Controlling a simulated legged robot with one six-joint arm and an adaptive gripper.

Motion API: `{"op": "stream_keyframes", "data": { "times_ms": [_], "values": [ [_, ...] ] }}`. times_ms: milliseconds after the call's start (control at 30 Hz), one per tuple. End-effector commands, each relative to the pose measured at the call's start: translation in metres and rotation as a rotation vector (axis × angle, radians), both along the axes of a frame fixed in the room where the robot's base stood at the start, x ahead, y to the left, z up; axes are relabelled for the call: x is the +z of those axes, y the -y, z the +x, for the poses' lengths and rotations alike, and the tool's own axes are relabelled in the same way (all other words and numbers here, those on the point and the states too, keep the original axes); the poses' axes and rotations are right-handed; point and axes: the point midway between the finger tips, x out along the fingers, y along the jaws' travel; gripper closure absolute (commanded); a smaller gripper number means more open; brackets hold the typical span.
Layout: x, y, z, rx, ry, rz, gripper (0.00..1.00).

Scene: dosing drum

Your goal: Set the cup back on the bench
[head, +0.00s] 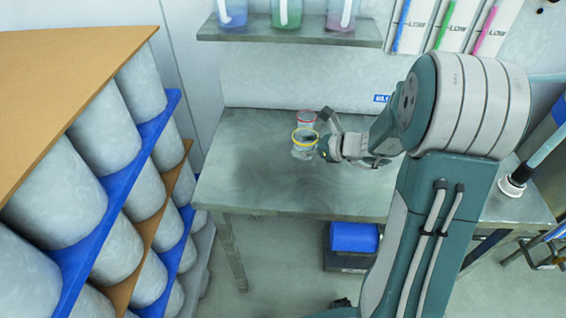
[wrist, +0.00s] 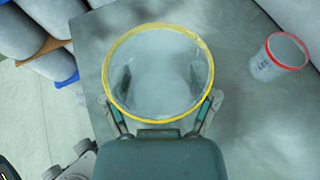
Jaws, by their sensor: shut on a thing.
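A clear cup with a yellow rim (wrist: 157,27) is held upright between the fingers of my gripper (wrist: 160,105); it also shows in the head view (head: 304,137). My gripper is shut on its sides. The cup is over the metal bench (head: 260,185), near its back left part. Whether its base touches the bench or hangs just above it, I cannot tell. A second clear cup with a red rim (wrist: 286,50) stands on the bench behind the yellow one, and in the head view it is partly hidden (head: 306,117).
Stacked grey drums (head: 90,140) with blue and brown sheets stand left of the bench. A shelf (head: 290,38) with colored containers hangs on the back wall. A blue box (head: 354,237) is under the bench. The bench's left and front parts are clear.

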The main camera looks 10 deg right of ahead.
Motion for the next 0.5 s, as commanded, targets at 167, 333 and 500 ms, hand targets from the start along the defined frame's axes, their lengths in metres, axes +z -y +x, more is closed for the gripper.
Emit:
{"op": "stream_keyframes", "data": {
  "times_ms": [167,333,500],
  "values": [
    [-0.032,-0.023,0.016,0.003,-0.006,0.004,0.72],
    [-0.05,-0.035,0.026,0.001,-0.001,0.001,0.72],
    [-0.064,-0.045,0.032,0.002,-0.004,0.0,0.72]
  ]
}}
